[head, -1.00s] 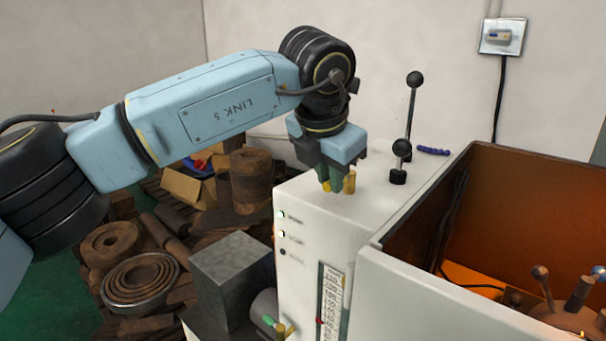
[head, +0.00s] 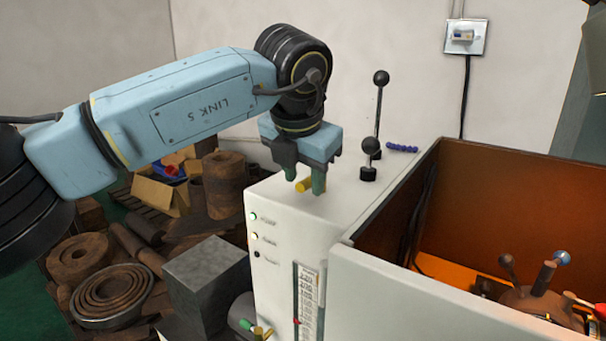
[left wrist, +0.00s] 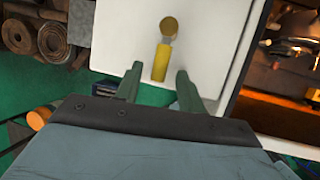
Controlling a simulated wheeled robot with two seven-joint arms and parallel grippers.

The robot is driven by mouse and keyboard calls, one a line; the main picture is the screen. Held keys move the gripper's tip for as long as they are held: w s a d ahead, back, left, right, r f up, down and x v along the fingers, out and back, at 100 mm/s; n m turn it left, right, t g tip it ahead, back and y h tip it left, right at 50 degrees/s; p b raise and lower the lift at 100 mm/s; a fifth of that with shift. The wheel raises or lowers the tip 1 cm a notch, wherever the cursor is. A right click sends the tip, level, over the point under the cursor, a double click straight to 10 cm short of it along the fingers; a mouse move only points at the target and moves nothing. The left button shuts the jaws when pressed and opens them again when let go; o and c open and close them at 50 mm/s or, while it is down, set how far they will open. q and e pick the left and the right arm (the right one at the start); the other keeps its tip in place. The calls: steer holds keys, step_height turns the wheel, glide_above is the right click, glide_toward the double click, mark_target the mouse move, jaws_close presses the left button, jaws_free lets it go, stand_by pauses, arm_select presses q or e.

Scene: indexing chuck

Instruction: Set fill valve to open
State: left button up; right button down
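A yellow valve handle (head: 304,184) sits on top of the white cabinet, near its left front corner. I take it for the fill valve, but no label on it is readable. My left gripper (head: 304,182) points down over the handle. Its two green fingers (left wrist: 159,74) are apart, one on each side of the bar, with a visible gap on both sides. The fingers partly hide the handle in the head view. My right gripper is not in view.
Two black-knobbed levers (head: 370,147) stand behind my gripper on the cabinet (head: 300,215). An open orange-lined enclosure (head: 510,190) is at right. A grey block (head: 205,275) and rusty metal parts (head: 80,258) lie at left.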

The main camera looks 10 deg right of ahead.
arm_select(q)
steer(key=v, duration=1.3)
steer(key=shift+s+a+r, duration=0.1)
